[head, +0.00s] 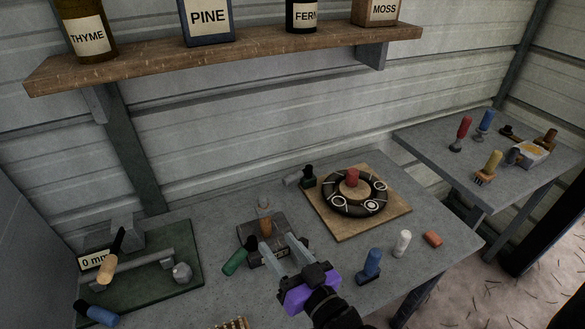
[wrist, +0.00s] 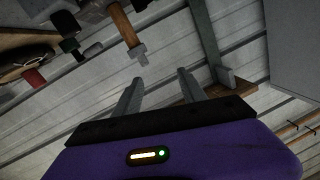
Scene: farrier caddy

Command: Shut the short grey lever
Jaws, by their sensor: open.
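A dark base (head: 245,234) stands at the middle of the grey table, with an upright brown handle (head: 265,226) that has a grey end (head: 264,204). The wrist view shows a similar brown handle (wrist: 124,26) with a grey end (wrist: 138,54); this may be the short grey lever, but I cannot tell for sure. A dark green handle (head: 236,261) sticks out at the left of the base. My gripper (head: 276,245) is open, its two fingers apart in front of the base and hiding part of it. In the wrist view the gap between the fingers (wrist: 160,77) is empty.
A green board (head: 190,285) with a grey pipe and handles lies at the left. A wooden board (head: 335,228) with a black ring (head: 336,208) is at the right. Blue (head: 370,263), white (head: 402,243) and red (head: 433,239) pieces stand near the front edge. A shelf (head: 240,55) hangs above.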

